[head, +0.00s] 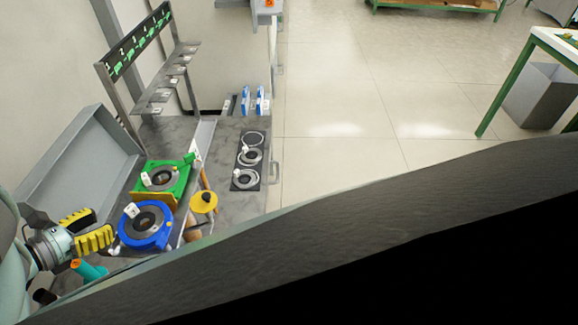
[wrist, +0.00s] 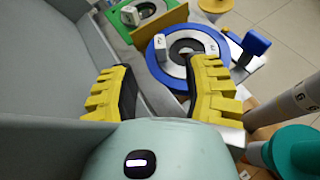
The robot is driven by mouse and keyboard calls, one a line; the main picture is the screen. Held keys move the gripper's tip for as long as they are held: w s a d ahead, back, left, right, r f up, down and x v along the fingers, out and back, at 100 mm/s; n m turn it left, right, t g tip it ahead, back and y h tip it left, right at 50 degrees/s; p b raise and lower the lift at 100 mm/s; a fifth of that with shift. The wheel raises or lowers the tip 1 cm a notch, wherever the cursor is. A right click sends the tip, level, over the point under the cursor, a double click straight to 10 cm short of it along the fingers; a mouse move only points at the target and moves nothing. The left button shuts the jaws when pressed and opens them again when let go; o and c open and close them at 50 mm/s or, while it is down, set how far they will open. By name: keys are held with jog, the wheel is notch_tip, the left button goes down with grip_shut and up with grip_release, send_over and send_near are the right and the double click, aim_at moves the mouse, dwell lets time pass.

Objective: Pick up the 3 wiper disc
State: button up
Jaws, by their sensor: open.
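The tags are too small to read, so I cannot tell which disc is number 3. A blue round fixture (head: 161,238) and a green square fixture (head: 181,187) each hold a grey, dark-centred disc and a white tag. My gripper (head: 106,226) is open and empty, left of the blue fixture. In the wrist view my gripper (wrist: 160,70) has its yellow fingers apart, with the blue fixture (wrist: 154,65) just beyond them.
A grey sloping bin wall (head: 85,160) stands behind my gripper. A rack (head: 135,55) with numbered green labels stands at the bench's back. A yellow round part (head: 204,202) stands beside the fixtures, and a teal part (head: 91,271) below my gripper.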

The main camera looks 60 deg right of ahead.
aim_at(129, 208)
jog(key=x, duration=0.4)
jog(key=shift+s+r, duration=0.25)
jog(key=shift+r, duration=0.05)
jog(key=b+x, duration=0.1)
jog(key=x, duration=0.3)
jog(key=shift+w+d+f+b, duration=0.15)
jog(key=shift+w+d+b, duration=0.05)
jog(key=shift+d+b, duration=0.2)
jog(key=shift+a, duration=0.15)
jog(key=shift+a, duration=0.1)
grip_shut()
